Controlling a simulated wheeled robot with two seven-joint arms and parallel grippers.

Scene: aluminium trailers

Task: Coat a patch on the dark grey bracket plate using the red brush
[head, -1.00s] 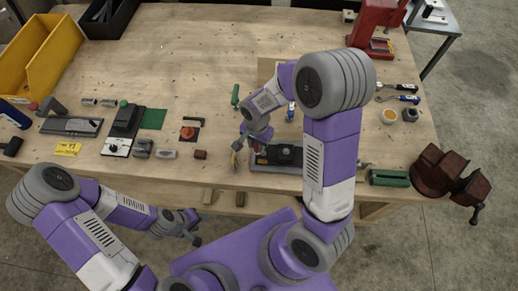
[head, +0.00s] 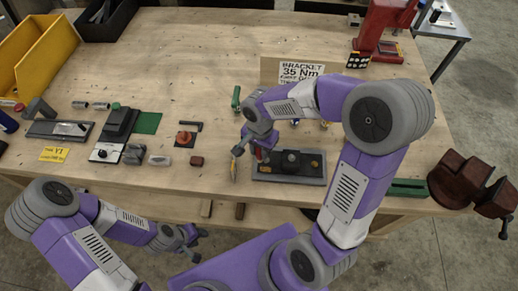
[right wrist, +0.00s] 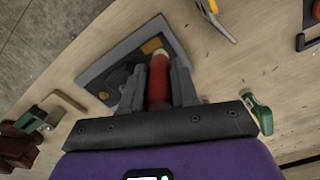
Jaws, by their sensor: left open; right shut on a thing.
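The dark grey bracket plate (head: 308,181) lies near the bench's front edge, with a black raised part and orange-yellow patches on it. It also shows in the right wrist view (right wrist: 120,50), one orange patch close to the brush. My right gripper (head: 256,156) is shut on the red brush (right wrist: 158,82), over the plate's left end. The brush points toward the plate; its tip is hard to make out, so I cannot tell whether it touches. My left gripper (head: 188,243) is open and empty, in front of the bench and below its edge.
A yellow-handled tool (head: 234,169) lies just left of the plate. A cardboard sign (head: 302,72) stands behind it. A dark red vise (head: 455,180) is at the right corner. Small parts and fixtures sit on the left; the bench's back middle is clear.

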